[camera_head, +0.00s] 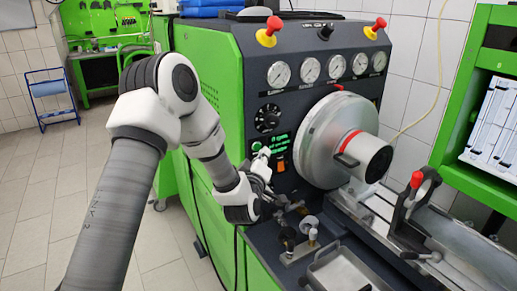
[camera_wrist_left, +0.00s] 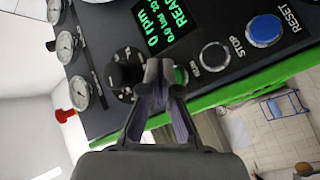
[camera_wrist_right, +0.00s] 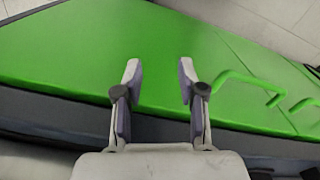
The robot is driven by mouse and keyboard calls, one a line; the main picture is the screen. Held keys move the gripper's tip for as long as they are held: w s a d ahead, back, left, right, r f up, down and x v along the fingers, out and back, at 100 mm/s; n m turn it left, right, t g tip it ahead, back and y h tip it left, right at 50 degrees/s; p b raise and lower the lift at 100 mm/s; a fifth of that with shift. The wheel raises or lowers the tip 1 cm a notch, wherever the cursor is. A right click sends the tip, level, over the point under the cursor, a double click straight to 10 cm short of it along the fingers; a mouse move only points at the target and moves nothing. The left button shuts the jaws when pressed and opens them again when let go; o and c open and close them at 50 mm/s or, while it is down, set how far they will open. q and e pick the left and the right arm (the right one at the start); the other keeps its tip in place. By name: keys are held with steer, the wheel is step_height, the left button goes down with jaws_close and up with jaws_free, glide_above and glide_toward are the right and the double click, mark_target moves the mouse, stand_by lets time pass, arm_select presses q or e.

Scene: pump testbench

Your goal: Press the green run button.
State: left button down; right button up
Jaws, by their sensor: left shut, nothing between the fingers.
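The green run button (camera_wrist_left: 182,76) shows in the left wrist view on the dark panel, between a black knob and the stop button, partly hidden behind my left gripper's fingertip. My left gripper (camera_wrist_left: 165,72) is shut and empty, with its tips just beside the button in the picture. Whether they touch it I cannot tell. In the head view my left gripper (camera_head: 262,160) is at the panel, just below the lit display (camera_head: 276,143). My right gripper (camera_wrist_right: 160,80) is open and empty in the right wrist view, over green casing; it is not in the head view.
The display (camera_wrist_left: 165,22) reads 0 rpm. A black knob (camera_wrist_left: 125,72) is left of the fingers. A large metal drum (camera_head: 325,140) juts out nearby.

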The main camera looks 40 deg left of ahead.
stand_by(0.3)
arm_select(q)
steer(key=shift+w+a, duration=0.15)
steer(key=shift+a, duration=0.25)
